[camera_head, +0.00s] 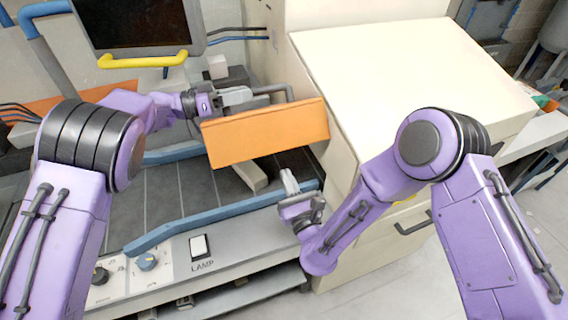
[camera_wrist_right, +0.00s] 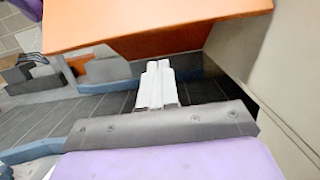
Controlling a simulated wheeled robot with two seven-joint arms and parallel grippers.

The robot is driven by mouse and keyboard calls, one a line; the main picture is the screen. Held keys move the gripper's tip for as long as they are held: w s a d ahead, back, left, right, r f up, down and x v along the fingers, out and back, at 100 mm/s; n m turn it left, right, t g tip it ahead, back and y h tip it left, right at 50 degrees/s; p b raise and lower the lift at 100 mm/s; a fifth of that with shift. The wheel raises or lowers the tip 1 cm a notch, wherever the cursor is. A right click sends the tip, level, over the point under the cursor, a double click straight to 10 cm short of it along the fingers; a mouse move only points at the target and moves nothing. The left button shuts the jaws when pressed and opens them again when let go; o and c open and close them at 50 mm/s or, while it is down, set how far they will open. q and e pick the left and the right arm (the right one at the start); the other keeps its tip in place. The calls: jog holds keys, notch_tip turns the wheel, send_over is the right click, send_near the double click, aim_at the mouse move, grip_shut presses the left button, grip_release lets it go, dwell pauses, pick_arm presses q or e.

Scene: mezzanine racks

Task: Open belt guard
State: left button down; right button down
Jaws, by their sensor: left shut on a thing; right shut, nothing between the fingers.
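The belt guard is an orange panel (camera_head: 265,132) in the middle of the head view, tilted above the dark slatted belt (camera_head: 190,190). A grey bar handle (camera_head: 272,89) runs along behind its upper edge. My left gripper (camera_head: 238,96) is at this bar and shut on it; the fingertips are small and partly hidden. My right gripper (camera_head: 289,181) is shut and empty, low in front of the guard near the belt's right end. In the right wrist view its closed fingers (camera_wrist_right: 156,85) point toward the belt, with the orange guard (camera_wrist_right: 150,22) above them.
A large cream cabinet (camera_head: 410,75) stands close to the right of the guard. A blue rail (camera_head: 220,219) and a panel with a LAMP switch (camera_head: 198,246) and knobs edge the belt's front. A pale block (camera_head: 250,174) shows under the guard. A screen with a yellow handle (camera_head: 145,60) hangs behind.

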pick_arm(q)
jog(key=shift+f, duration=0.1)
pick_arm(e)
jog(key=w+r, duration=0.2)
jog(key=r, duration=0.1)
jog(key=shift+w+a+r, duration=0.15)
jog(key=shift+a, duration=0.25)
